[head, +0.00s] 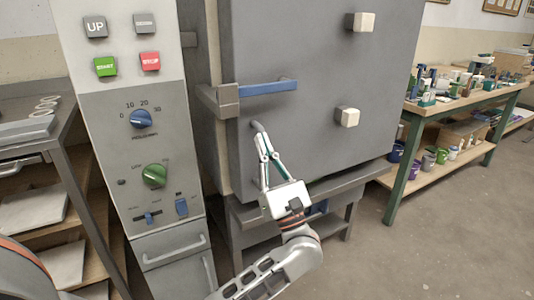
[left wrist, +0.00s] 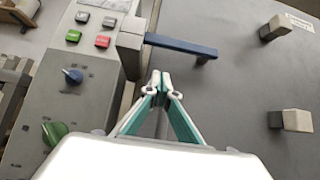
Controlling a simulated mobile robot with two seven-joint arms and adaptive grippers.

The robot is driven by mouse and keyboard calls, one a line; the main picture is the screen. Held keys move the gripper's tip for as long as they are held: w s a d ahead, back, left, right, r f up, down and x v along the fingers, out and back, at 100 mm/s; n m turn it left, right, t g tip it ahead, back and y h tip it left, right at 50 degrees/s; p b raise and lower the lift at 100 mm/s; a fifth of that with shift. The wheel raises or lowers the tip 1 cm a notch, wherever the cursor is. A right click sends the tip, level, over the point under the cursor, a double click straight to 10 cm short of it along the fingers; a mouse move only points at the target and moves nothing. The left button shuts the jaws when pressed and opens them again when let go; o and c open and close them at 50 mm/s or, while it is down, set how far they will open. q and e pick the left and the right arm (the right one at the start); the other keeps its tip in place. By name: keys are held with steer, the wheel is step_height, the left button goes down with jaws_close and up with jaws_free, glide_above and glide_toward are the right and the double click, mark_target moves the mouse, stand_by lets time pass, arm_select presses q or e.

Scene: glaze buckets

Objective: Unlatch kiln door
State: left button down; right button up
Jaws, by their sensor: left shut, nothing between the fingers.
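The grey kiln door (head: 310,110) fills the middle of the head view and looks closed. Its latch is a blue bar handle (head: 268,87) lying level across the door's left edge, set in a grey block (head: 228,97). The handle also shows in the left wrist view (left wrist: 180,46), above my fingertips. My left gripper (head: 258,128) is shut and empty. Its tips are in front of the door, a little below the handle and apart from it. The left wrist view shows its fingertips (left wrist: 160,76) together. My right gripper is not in view.
A control panel (head: 150,105) with buttons and knobs stands left of the kiln. Two pale blocks (head: 360,22) (head: 347,117) stick out from the door. A workbench (head: 462,100) with bottles is at right, with buckets (head: 428,163) on its shelf. Floor at lower right is clear.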

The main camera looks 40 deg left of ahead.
mark_target(256, 124)
arm_select(q)
steer(key=x, duration=0.5)
steer(key=shift+r, duration=0.2)
step_height(256, 124, up, 3)
steer(key=shift+d+r, duration=0.1)
steer(key=shift+r, duration=0.15)
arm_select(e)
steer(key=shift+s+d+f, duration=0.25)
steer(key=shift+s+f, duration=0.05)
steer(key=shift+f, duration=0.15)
arm_select(q)
steer(key=shift+p, duration=0.3)
